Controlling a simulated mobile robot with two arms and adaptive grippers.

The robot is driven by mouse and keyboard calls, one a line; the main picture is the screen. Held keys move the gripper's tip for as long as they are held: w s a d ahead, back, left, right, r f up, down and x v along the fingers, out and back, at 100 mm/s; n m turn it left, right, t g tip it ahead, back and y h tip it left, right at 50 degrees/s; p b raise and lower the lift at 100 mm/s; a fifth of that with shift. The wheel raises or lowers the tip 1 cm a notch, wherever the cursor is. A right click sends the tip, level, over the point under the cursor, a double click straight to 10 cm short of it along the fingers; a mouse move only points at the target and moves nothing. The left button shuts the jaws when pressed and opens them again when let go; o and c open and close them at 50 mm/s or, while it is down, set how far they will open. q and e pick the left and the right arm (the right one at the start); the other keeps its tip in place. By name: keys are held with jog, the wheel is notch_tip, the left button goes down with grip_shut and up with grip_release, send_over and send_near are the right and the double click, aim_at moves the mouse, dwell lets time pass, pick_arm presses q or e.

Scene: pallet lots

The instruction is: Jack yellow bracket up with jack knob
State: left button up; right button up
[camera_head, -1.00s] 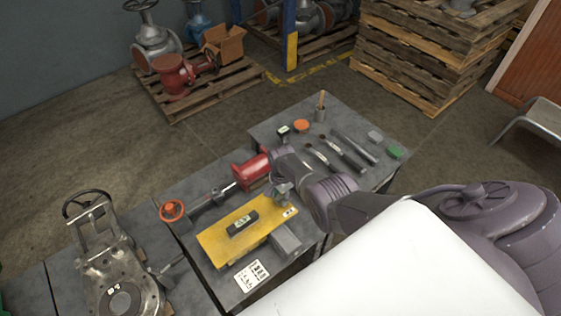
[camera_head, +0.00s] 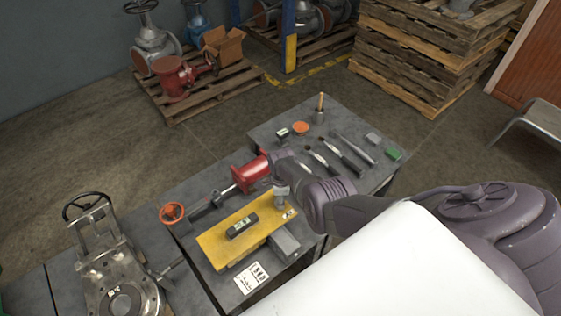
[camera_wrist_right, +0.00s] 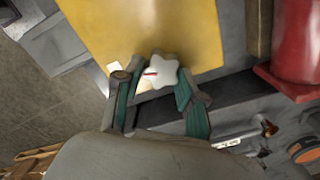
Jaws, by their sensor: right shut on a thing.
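The yellow bracket (camera_head: 215,246) is a flat plate on the grey table, with a small dark level-like block (camera_head: 241,226) on top. It also shows in the right wrist view (camera_wrist_right: 130,30). The jack knob (camera_wrist_right: 164,72) is a pale star-shaped knob at the bracket's edge, with a small red mark beside it. My right gripper (camera_wrist_right: 157,85) has its fingers on both sides of the knob and is shut on it. In the head view the right gripper (camera_head: 281,196) is at the bracket's right end and hides the knob. My left gripper is not in view.
A red cylinder (camera_head: 250,171) with a shaft and orange handwheel (camera_head: 172,213) lies behind the bracket. A grey block (camera_head: 285,242) stands in front. A metal gate valve (camera_head: 115,270) is at left. Several tools lie at the table's far right.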

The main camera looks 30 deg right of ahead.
dwell(0.5)
jog(key=o, duration=1.1)
jog(key=shift+o, duration=0.2)
notch_tip(320, 180, up, 12)
jog(key=shift+d, duration=0.1)
